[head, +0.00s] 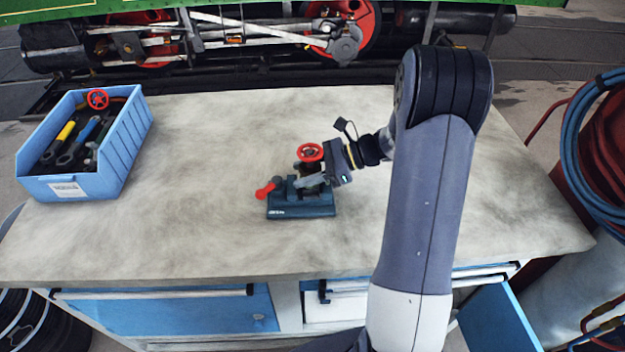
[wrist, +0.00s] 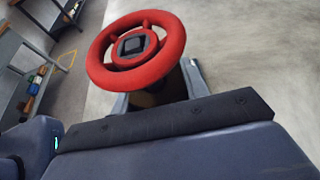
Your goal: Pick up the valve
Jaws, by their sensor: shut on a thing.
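The valve (head: 309,153) has a red handwheel on top and stands upright at the blue vise on the workbench. It also shows large in the wrist view (wrist: 138,47), its red wheel just beyond the gripper. The blue vise (head: 302,210) has a red-ended handle at its left. My gripper (head: 322,180) reaches in from the right and is shut on the valve below the wheel. Its fingers and the valve's lower body are mostly hidden. I cannot tell whether the vise jaws touch the valve.
A blue bin (head: 70,188) with tools and another red handwheel stands at the bench's left. The pale bench top (head: 190,215) is clear around the vise. A drawer (head: 345,305) is partly open below. A steam tram stands behind, and hoses (head: 590,135) hang at the right.

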